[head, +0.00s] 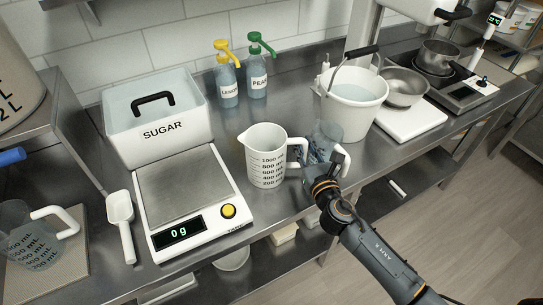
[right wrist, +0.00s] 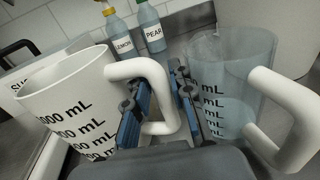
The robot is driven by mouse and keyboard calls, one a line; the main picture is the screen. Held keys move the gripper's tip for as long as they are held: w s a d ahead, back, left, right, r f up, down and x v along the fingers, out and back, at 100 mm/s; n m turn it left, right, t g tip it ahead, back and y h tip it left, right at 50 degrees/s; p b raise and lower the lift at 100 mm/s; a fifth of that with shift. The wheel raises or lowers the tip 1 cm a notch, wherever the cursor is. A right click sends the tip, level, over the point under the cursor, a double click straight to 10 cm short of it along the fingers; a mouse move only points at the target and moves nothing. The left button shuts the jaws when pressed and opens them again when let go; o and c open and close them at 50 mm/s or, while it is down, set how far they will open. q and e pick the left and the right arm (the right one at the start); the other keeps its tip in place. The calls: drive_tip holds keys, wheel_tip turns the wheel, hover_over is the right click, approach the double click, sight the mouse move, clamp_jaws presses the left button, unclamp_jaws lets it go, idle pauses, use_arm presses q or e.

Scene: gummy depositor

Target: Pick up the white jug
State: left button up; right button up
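The white jug (head: 264,158), with black mL marks, stands upright on the steel counter right of the scale. Its handle points right, towards my right gripper (head: 322,182). In the right wrist view the white jug (right wrist: 70,105) is at left, and the fingers of my right gripper (right wrist: 160,105) lie on both sides of its handle, close against it, one finger inside the loop. A clear jug (head: 322,143) with a white handle stands just right of it, partly behind my gripper; it also shows in the right wrist view (right wrist: 230,85). My left gripper is out of view.
A scale (head: 185,187) reading 0 g, a sugar bin (head: 155,120) and a scoop (head: 121,220) are to the left. Lemon (head: 227,82) and pear (head: 257,80) pump bottles stand behind. A white bucket (head: 352,105) is right of the clear jug. Another clear jug (head: 35,240) is at far left.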

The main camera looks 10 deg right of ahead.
clamp_jaws()
idle(0.4)
drive_tip(key=shift+r, duration=0.15)
drive_tip(key=shift+r, duration=0.7)
drive_tip(key=s+d+r, duration=0.9)
drive_tip(key=d+r, duration=0.1)
drive_tip(key=r, duration=0.1)
drive_tip(key=shift+s+d+r+b, duration=0.2)
drive_tip(key=shift+r+b, duration=0.05)
drive_tip(key=shift+b, duration=0.15)
